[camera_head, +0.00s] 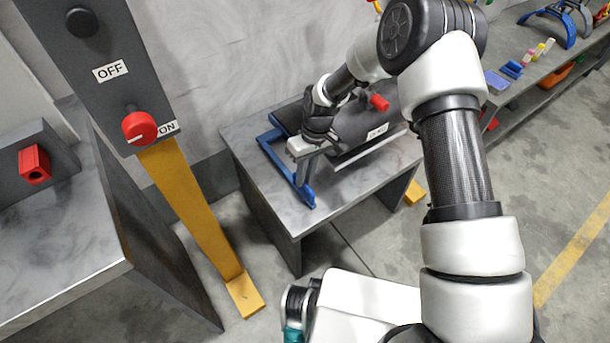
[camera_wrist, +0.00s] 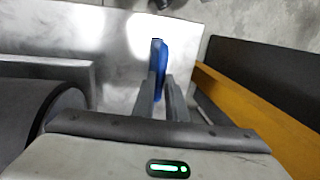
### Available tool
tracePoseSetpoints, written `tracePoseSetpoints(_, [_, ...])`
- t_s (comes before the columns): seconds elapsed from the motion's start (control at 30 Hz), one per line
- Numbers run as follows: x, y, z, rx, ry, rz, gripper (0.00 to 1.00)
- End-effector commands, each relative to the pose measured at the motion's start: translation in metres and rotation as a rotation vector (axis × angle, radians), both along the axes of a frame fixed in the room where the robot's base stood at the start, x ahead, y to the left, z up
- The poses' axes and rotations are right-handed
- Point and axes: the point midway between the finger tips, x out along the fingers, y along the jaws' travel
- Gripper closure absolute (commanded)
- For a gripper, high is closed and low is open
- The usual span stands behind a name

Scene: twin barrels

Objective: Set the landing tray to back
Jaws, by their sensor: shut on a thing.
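The landing tray, seen as a blue frame (camera_head: 285,171), lies on the grey metal table at the left end of the dark barrel (camera_head: 360,122). My gripper (camera_head: 303,178) reaches down to the frame's near side. In the wrist view, the two fingers (camera_wrist: 162,95) close around a blue bar (camera_wrist: 160,60) of the frame. The barrel carries a small white label, too small to read surely, and a red knob (camera_head: 379,102). My wrist hides part of the barrel and the frame's right side. A second barrel cannot be made out clearly.
A dark panel with OFF and ON labels and a red knob (camera_head: 139,127) stands left on a yellow post (camera_head: 195,215). A grey bench (camera_head: 60,240) is at far left. A shelf with small items (camera_head: 515,70) is at upper right. The table's front (camera_head: 330,205) is bare.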

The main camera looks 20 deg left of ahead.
Motion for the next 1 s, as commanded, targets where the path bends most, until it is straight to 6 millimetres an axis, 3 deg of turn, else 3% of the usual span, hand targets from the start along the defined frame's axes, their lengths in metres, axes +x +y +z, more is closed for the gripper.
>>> tracePoseSetpoints(0.13, [0.005, 0.005, 0.002, 0.011, -0.015, -0.002, 1.00])
tracePoseSetpoints(0.17, [0.005, 0.005, 0.002, 0.012, -0.015, -0.002, 0.84])
tracePoseSetpoints(0.27, [0.004, 0.005, 0.002, 0.011, -0.013, -0.002, 0.69])
tracePoseSetpoints(0.63, [0.004, 0.002, 0.006, 0.006, -0.009, -0.002, 0.69])
tracePoseSetpoints(0.77, [0.006, 0.000, 0.025, 0.007, -0.010, -0.002, 0.69])
tracePoseSetpoints(1.0, [0.015, -0.007, 0.082, 0.008, -0.012, -0.004, 0.69])
